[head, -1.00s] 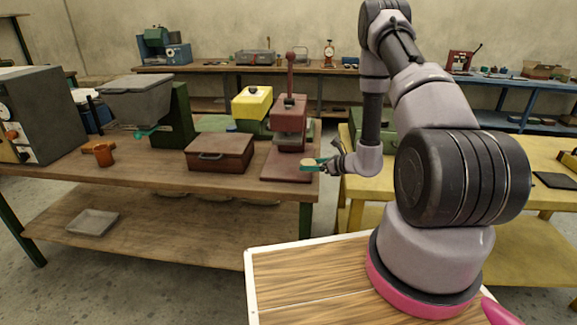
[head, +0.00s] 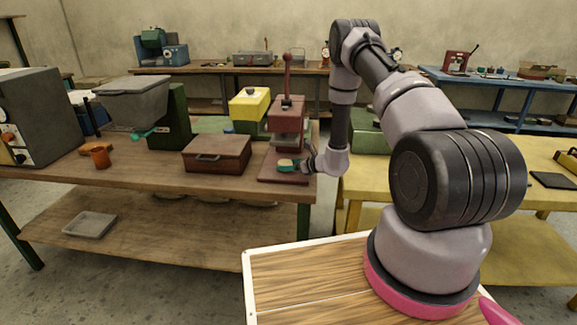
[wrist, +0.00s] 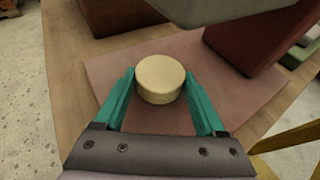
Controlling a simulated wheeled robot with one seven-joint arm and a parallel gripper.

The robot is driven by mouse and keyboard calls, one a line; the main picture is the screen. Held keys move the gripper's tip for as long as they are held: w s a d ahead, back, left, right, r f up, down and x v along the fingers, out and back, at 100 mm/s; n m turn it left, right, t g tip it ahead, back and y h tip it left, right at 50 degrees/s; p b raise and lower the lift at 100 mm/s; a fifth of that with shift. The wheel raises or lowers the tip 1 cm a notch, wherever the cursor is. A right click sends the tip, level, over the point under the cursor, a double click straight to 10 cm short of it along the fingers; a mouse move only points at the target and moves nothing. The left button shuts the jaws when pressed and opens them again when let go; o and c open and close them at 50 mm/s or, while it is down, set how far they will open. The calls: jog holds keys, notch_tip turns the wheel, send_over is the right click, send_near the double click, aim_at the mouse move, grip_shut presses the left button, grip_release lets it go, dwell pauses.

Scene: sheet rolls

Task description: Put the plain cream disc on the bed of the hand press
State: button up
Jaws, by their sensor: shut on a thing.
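The plain cream disc (wrist: 160,80) sits between the teal fingers of my gripper (wrist: 160,88) in the wrist view. My gripper is shut on it. In the head view the disc (head: 285,161) shows small and pale at the fingertips of my gripper (head: 288,164), over the front part of the hand press bed (head: 284,179). The dark red hand press (head: 288,118) stands at the right end of the brown bench. Its bed (wrist: 122,72) also shows under the disc in the wrist view. I cannot tell whether the disc touches the bed.
A brown lidded box (head: 217,153) stands left of the press. A yellow-topped machine (head: 249,104) is behind it. The press frame (wrist: 240,45) rises close beyond the disc. A yellow table (head: 390,190) stands to the right, past a gap.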

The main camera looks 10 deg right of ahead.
jog(key=o, duration=1.3)
jog(key=shift+o, duration=0.2)
jog(key=shift+s+d+r, duration=0.2)
jog(key=shift+d, duration=0.05)
jog(key=v, duration=1.1)
jog(key=shift+s+r, duration=0.1)
jog(key=shift+r, duration=0.05)
jog(key=shift+d, duration=0.1)
